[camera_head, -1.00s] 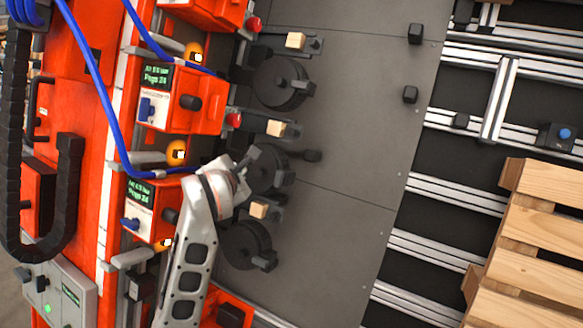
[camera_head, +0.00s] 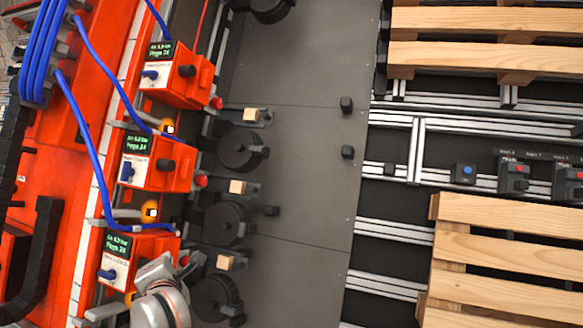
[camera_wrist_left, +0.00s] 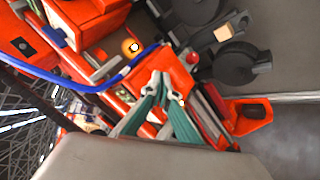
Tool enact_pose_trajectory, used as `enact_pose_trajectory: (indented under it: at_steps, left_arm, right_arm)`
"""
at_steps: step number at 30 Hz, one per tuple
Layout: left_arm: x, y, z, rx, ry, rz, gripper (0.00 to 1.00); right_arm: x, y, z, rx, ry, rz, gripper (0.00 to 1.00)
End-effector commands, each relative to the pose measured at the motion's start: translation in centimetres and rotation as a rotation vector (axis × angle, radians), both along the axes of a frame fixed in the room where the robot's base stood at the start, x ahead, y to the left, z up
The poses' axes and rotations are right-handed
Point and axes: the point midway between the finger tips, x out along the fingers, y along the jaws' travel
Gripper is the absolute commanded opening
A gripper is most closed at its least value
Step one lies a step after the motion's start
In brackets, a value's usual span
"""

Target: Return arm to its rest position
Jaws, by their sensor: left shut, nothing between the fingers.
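My left arm's grey-white wrist part (camera_head: 160,300) is at the bottom left of the head view, in front of the lowest orange unit. Its fingers cannot be made out there. In the left wrist view my left gripper (camera_wrist_left: 165,88) shows as two dark green fingers with pale tips close together. It is shut and holds nothing. The fingers are in front of orange machine parts, with a blue hose (camera_wrist_left: 95,87) to their left. My right gripper is in neither view.
Orange units (camera_head: 160,162) with screens stand in a row at left, with blue hoses (camera_head: 95,130) looping over them. Black round fixtures (camera_head: 240,150) line the grey plate (camera_head: 300,190), whose middle is clear. Wooden pallets (camera_head: 500,250) lie at right.

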Motion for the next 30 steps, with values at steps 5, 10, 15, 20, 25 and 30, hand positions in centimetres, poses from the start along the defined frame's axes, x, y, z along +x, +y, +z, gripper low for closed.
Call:
enact_pose_trajectory:
  at_steps: [5,10,15,20,25,30]
  left_arm:
    - [-2.9,4.6,0.1,0.309,-0.094,0.121,0.00]
    - [-6.1,4.5,1.1,0.715,-0.187,0.106,0.00]
    - [-8.7,-0.8,-1.5,1.128,-0.216,-0.092,0.00]
    - [-11.7,-7.1,-9.0,1.464,-0.151,-0.407,0.00]
    - [-16.4,-10.7,-19.1,1.704,-0.012,-0.748,0.00]
    - [-22.3,-10.9,-28.3,1.861,0.174,-1.050,0.00]
  right_arm:
    - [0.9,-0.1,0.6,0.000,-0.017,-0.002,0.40]
    - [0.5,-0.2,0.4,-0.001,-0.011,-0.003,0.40]
    - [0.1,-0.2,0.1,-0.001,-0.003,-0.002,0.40]
    - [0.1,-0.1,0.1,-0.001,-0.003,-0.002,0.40]
    - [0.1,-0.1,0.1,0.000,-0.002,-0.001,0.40]
    - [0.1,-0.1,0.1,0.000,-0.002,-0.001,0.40]
